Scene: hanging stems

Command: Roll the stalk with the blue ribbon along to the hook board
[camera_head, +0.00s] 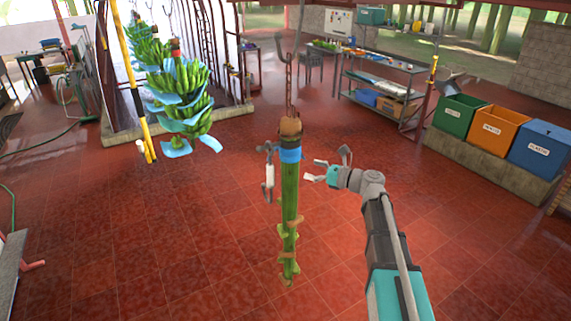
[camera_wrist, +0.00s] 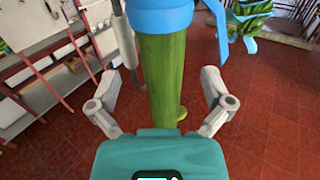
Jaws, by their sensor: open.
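The stalk (camera_head: 290,200) is green and hangs upright from a chain and hook, with a blue ribbon (camera_head: 290,155) around its top below a brown cut end. My gripper (camera_head: 330,171) is open, just right of the stalk in the head view, a little below the ribbon's height. In the wrist view the stalk (camera_wrist: 163,75) stands ahead, in line with the gap between the open fingers (camera_wrist: 161,88), with the blue ribbon (camera_wrist: 160,15) above. The fingers do not appear to touch it. I cannot clearly identify the hook board.
A light-coloured tool (camera_head: 268,175) hangs just left of the stalk. Banana bunches with blue sheets (camera_head: 180,95) hang at the left beside a yellow pole (camera_head: 132,80). Green, orange and blue bins (camera_head: 495,129) stand at the right. A shelf rack (camera_head: 380,90) stands behind. The red floor is mostly clear.

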